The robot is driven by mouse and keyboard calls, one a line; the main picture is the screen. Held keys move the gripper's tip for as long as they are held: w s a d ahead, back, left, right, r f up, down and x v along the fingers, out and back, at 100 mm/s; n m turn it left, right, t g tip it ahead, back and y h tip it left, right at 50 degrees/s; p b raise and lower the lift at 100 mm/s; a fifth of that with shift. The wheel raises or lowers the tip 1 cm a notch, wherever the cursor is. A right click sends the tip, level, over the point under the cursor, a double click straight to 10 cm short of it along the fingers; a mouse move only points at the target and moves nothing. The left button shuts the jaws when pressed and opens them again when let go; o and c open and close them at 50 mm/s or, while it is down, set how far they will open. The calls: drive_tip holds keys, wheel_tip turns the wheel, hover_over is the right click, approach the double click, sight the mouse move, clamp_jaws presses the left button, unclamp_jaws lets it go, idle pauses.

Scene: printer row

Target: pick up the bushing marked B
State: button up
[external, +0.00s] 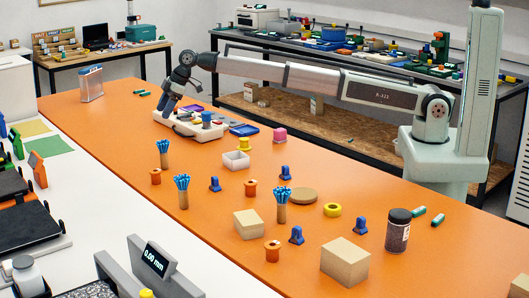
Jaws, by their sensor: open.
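Three small orange cylinders that look like bushings stand on the orange table: one at the left (155,177), one near the middle (251,188) and one nearer the front (272,251). The front one has a pale mark, but no letter is readable at this size, so I cannot tell which is B. My gripper (167,113) is at the far left end of my outstretched arm, pointing down at the white fixture. It is open, and its fingertips are small and partly lost against the fixture. It is well apart from all three orange cylinders.
The white fixture (187,126) sits below my gripper. Bundles of blue-topped sticks (182,190), blue clips (296,235), a white box (236,160), cardboard blocks (345,262), a yellow ring (332,210) and a dark jar (397,231) crowd the table. The far-left table is mostly clear.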

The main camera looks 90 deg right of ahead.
drive_tip(key=a+n+g, duration=0.3)
drive_tip(key=a+n, duration=0.2)
drive_tip(key=a, duration=1)
drive_tip(key=r+n+g+h, duration=0.1)
drive_tip(key=n+g+h, duration=0.15)
drive_tip(key=n, duration=0.25)
hover_over(155, 171)
drive_tip(key=shift+y, duration=0.35)
drive_tip(key=f, duration=0.5)
drive_tip(key=d+f, duration=0.1)
drive_tip(key=f, duration=0.1)
drive_tip(key=shift+f, duration=0.4)
drive_tip(key=shift+a+f, duration=0.2)
drive_tip(key=shift+f, duration=1.2)
drive_tip(key=shift+a+f, duration=0.2)
drive_tip(key=shift+f, duration=1.15)
drive_tip(key=c, duration=0.9)
drive_tip(key=shift+r, duration=0.1)
